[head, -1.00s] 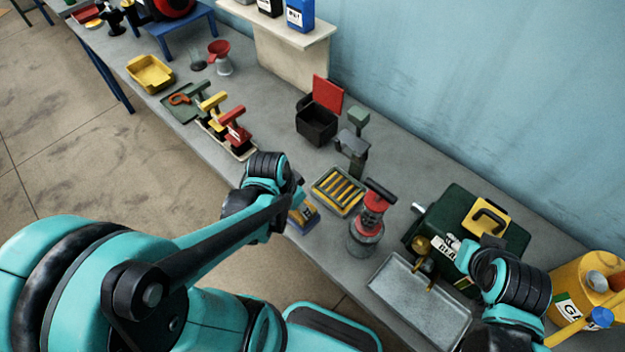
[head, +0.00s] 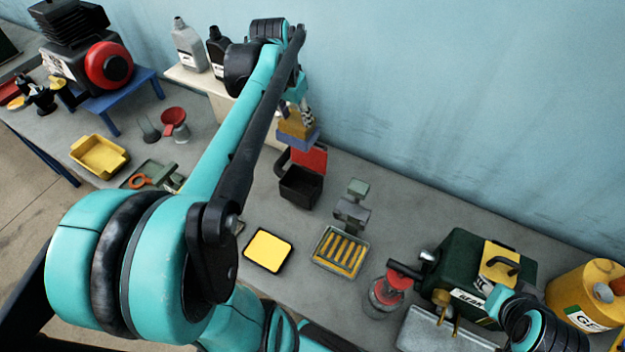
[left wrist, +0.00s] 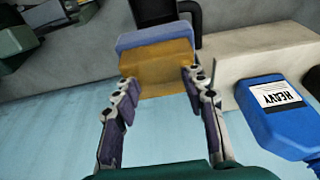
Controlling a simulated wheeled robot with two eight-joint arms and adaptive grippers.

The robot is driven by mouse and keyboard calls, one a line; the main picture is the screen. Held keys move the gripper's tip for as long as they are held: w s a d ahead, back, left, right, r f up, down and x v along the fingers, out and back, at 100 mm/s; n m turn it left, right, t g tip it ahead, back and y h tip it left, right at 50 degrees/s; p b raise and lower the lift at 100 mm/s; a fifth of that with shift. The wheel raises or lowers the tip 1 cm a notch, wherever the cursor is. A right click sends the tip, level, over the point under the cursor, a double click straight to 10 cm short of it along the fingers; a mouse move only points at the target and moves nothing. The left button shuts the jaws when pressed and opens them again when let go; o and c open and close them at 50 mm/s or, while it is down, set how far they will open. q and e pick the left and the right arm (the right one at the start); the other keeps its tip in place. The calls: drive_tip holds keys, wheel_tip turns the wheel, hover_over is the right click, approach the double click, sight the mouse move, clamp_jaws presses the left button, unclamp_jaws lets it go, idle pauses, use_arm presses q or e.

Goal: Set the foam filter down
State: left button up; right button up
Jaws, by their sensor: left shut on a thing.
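My left gripper (head: 300,112) is shut on the foam filter (head: 297,130), a tan block with a blue-violet layer on its lower face in the head view. It is held in the air, apart from the bench, above and behind the black open bin (head: 300,186) in the picture. In the left wrist view the filter (left wrist: 158,68) sits between both fingers, tan side nearest the camera.
A yellow pad with a black rim (head: 268,250) lies on the bench beside a slotted yellow tray (head: 341,251). A red-topped jar (head: 388,289), green case (head: 462,262) and yellow can (head: 583,299) stand to the right. A blue jug (left wrist: 282,112) is near my left gripper.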

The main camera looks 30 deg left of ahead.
use_arm(q)
drive_tip(key=shift+w+a+r, duration=0.15)
drive_tip(key=shift+w+r, duration=0.05)
drive_tip(key=shift+w+f+b, duration=0.1)
drive_tip(key=shift+f+b, duration=3.6)
drive_tip(key=shift+f, duration=10.05)
drive_tip(key=shift+f, duration=0.15)
drive_tip(key=o, duration=1.4)
